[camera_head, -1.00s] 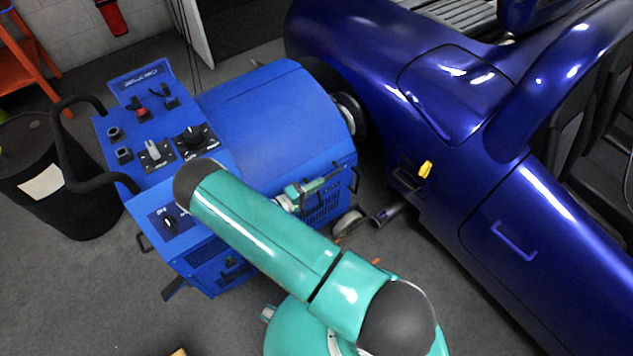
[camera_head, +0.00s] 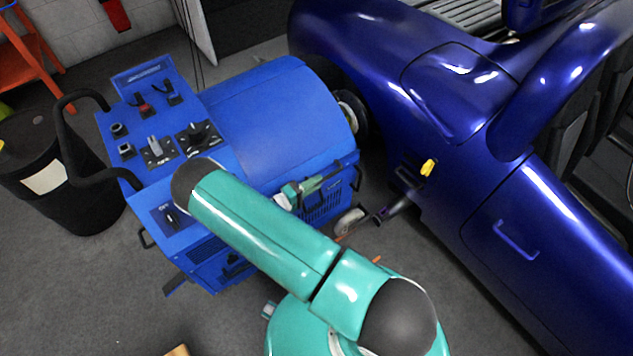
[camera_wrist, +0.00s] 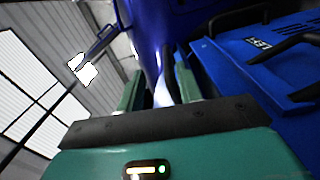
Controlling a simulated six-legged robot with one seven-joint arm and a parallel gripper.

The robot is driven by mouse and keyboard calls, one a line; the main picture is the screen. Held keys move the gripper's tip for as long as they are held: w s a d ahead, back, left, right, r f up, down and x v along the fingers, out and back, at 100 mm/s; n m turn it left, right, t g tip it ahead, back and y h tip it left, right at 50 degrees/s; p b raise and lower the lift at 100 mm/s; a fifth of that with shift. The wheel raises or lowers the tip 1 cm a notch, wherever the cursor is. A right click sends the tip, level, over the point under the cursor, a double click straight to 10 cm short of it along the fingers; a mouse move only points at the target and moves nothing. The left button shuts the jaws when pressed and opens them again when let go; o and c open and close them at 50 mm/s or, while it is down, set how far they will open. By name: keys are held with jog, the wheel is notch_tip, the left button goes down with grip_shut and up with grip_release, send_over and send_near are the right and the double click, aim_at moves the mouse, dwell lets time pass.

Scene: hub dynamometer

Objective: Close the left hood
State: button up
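A blue dynamometer unit (camera_head: 205,245) stands at the left of the head view, with a large curved blue cover (camera_head: 270,110) on its right part. I cannot tell for certain whether this cover is the left hood. In the wrist view, a blue panel (camera_wrist: 235,62) carries a label that seems to read LEFT. My gripper (camera_head: 315,186) is by the front side of the unit, just below the cover's lower edge, partly behind my teal arm. In the wrist view my gripper (camera_wrist: 163,75) has its two fingers apart, with a blue and bright surface beyond them. No grasp shows.
A dark blue car (camera_head: 540,215) stands close on the right, with a yellow piece (camera_head: 428,168) on its side. A black barrel (camera_head: 50,170) stands at the left, and an orange stand (camera_head: 30,50) behind it.

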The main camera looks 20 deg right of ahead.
jog(key=s+a, duration=0.2)
jog(key=a, duration=1)
jog(key=shift+s, duration=0.15)
jog(key=s+d+r+m+g+y, duration=0.1)
jog(key=s+r+m+g+y, duration=0.3)
jog(key=r, duration=1)
jog(key=w+d+r+n+g+y, duration=0.15)
jog(key=r+y, duration=0.55)
jog(key=r, duration=0.7)
jog(key=s+d+r+n+t+y, duration=0.1)
jog(key=s+r+t+y, duration=0.5)
jog(key=s+r, duration=0.9)
notch_tip(320, 180, up, 3)
jog(key=shift+s+r+t+y, duration=0.1)
jog(key=shift+s+t+y, duration=0.25)
jog(key=shift+t, duration=0.5)
